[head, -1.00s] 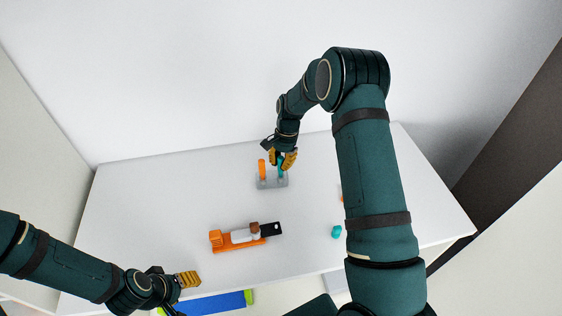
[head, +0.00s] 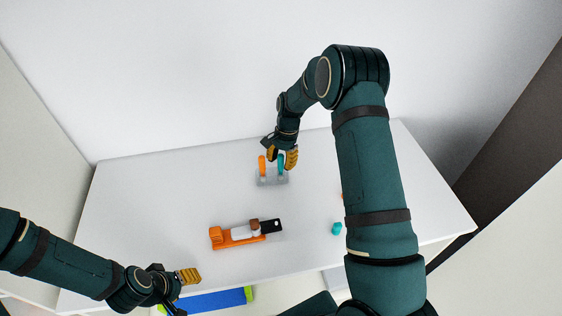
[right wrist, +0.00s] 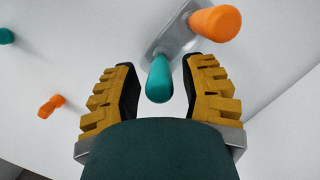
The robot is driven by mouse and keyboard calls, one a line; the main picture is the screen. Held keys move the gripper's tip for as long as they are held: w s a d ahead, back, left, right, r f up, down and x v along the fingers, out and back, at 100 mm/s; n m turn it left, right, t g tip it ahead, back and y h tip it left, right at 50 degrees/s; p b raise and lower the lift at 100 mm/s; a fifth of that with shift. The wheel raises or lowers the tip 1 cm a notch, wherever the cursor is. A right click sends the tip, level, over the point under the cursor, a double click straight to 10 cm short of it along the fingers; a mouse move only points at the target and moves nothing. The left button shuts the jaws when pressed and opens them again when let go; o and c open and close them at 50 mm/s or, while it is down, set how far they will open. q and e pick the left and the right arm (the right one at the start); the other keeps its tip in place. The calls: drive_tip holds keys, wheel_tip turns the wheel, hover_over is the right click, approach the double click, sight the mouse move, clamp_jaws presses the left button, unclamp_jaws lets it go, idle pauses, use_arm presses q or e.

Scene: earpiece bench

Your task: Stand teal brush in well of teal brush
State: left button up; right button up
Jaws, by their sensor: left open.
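The teal brush (head: 281,169) stands in the grey holder (head: 271,181) at the back middle of the table, beside an orange brush (head: 262,166). The right wrist view shows the teal brush (right wrist: 159,78) from above, its lower end in the holder (right wrist: 160,42) and the orange brush (right wrist: 216,22) close by. My right gripper (head: 281,160) is open around the top of the teal brush. In the right wrist view its fingers (right wrist: 161,68) are apart, with gaps to the brush. My left gripper (head: 190,293) is open and empty near the table's front left edge.
An orange tray (head: 216,239) with a white and brown piece and a black plate lies mid-table. A small teal piece (head: 337,229) lies right of it. Orange pieces (right wrist: 50,105) show in the right wrist view. A blue item (head: 217,301) is at the front edge.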

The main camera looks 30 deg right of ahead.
drive_tip(key=v, duration=1.2)
